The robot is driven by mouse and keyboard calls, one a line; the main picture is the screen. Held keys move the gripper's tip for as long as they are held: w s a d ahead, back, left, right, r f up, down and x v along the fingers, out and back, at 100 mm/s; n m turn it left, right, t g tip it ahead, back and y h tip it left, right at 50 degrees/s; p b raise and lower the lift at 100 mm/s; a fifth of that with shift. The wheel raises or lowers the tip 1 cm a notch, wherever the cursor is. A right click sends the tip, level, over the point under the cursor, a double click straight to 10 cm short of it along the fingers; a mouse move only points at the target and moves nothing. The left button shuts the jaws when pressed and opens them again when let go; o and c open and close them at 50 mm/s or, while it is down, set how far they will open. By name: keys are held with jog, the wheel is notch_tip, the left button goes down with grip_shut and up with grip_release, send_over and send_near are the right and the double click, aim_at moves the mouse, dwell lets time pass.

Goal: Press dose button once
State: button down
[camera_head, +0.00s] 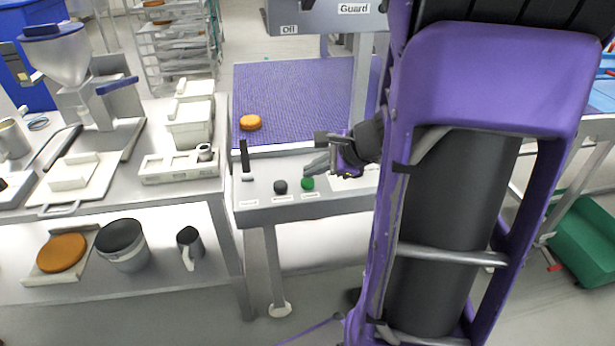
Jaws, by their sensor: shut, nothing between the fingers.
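A grey control panel (262,205) at the front of the blue-mat machine carries a green button (308,184), a dark knob (280,186) and an upright black lever (244,155). Small labels below them are too small to read, so I cannot tell which control is the dose button. My purple arm hides the panel's right end.
An orange round (250,122) lies on the blue mat (290,85) behind the panel. A grey housing marked "Guard" and "Off" (330,16) overhangs the mat. A steel table (110,205) with a hopper machine (70,65) stands to the left.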

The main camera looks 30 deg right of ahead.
aim_at(313, 182)
jog(key=shift+r, duration=0.3)
notch_tip(313, 182, up, 5)
jog(key=p, duration=0.4)
jog(key=shift+r, duration=0.1)
dwell(0.8)
